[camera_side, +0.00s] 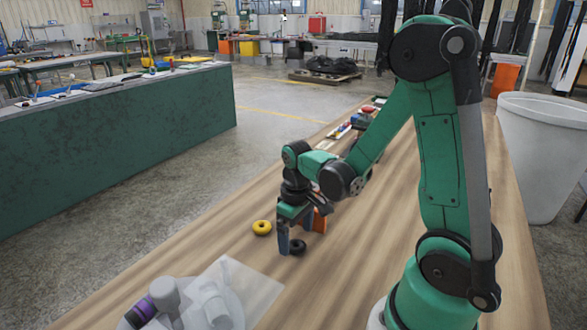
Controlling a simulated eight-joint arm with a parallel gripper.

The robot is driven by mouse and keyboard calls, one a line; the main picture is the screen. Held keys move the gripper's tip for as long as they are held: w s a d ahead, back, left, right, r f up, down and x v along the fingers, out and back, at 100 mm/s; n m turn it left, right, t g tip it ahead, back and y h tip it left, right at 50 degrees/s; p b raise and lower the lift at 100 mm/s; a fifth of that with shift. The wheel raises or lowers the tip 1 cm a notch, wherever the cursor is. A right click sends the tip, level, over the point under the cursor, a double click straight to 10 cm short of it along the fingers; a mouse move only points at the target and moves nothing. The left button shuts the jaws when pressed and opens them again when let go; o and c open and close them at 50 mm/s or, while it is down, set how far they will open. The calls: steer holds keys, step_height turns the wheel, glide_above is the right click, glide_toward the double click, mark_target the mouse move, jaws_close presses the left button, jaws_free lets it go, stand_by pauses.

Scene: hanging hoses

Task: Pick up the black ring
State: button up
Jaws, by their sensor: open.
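The black ring (298,247) lies on the wooden table, just right of the lower end of my gripper (291,236). My gripper points down and its jaws are open. A blue-grey finger stands close to the left side of the ring and hides part of it from this view. I cannot tell whether the finger touches the ring or the table.
A yellow ring (262,227) lies left of my gripper. An orange object (319,221) is close behind it at the right. A grey and purple object (180,305) stands at the table's near left. Small coloured items (345,128) lie at the far end. The wooden table (225,240) is clear left of the yellow ring.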

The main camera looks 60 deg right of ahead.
steer(key=shift+f, duration=0.95)
steer(key=c, duration=1.3)
steer(key=shift+c, duration=0.2)
steer(key=shift+r, duration=0.15)
